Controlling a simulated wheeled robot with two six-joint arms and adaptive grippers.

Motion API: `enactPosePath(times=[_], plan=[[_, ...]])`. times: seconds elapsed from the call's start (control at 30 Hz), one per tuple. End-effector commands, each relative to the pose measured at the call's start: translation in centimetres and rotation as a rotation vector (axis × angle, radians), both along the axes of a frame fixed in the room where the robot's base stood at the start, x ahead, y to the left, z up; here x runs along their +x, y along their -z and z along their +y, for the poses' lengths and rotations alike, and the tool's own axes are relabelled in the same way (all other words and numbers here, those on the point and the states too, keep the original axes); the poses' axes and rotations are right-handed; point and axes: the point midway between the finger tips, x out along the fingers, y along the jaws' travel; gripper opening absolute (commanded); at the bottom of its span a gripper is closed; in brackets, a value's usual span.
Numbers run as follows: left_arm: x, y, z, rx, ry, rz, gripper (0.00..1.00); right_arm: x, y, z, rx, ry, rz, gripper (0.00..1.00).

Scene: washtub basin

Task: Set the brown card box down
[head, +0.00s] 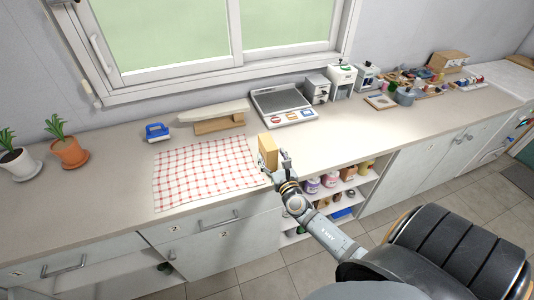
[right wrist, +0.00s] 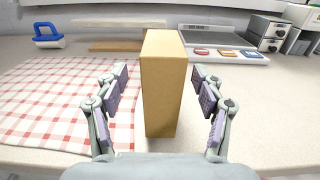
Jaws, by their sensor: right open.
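The brown card box (head: 268,151) stands upright on the light countertop, just right of the red-and-white checked cloth. In the right wrist view the box (right wrist: 162,85) stands between the two fingers, with a gap on each side. My right gripper (head: 276,163) is open around the box and touches neither side that I can see; it also shows in the right wrist view (right wrist: 159,100). My left gripper is not in view.
The checked cloth (head: 205,172) lies left of the box. Boxy machines (head: 341,80) stand further right. The counter (head: 330,125) right of the box is clear.

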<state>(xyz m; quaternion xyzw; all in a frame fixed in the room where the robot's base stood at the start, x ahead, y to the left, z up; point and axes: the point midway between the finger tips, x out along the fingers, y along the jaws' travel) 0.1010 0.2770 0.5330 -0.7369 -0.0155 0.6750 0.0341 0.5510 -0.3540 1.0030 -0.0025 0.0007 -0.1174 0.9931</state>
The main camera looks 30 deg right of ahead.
Motion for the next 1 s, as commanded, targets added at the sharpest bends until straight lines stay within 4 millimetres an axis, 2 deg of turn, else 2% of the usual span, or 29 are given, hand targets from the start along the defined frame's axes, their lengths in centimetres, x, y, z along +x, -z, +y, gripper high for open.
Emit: enactPosePath(times=[0.17, 0.43, 0.7, 0.77, 1.0], plan=[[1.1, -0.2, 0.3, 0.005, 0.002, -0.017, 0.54, 0.6, 0.1, -0.2, 0.001, 0.000, 0.000, 0.69], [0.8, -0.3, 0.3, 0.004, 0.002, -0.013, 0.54, 4.7, 0.5, -1.2, 0.002, 0.001, 0.000, 0.69], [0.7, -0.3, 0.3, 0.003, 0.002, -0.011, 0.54, 5.2, 0.6, -1.3, 0.003, 0.001, 0.000, 0.69], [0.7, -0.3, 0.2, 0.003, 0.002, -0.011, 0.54, 5.2, 0.6, -1.3, 0.003, 0.001, 0.000, 0.63], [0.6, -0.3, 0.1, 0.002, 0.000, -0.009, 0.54, 5.2, 0.6, -1.3, 0.003, 0.001, 0.000, 0.31]])
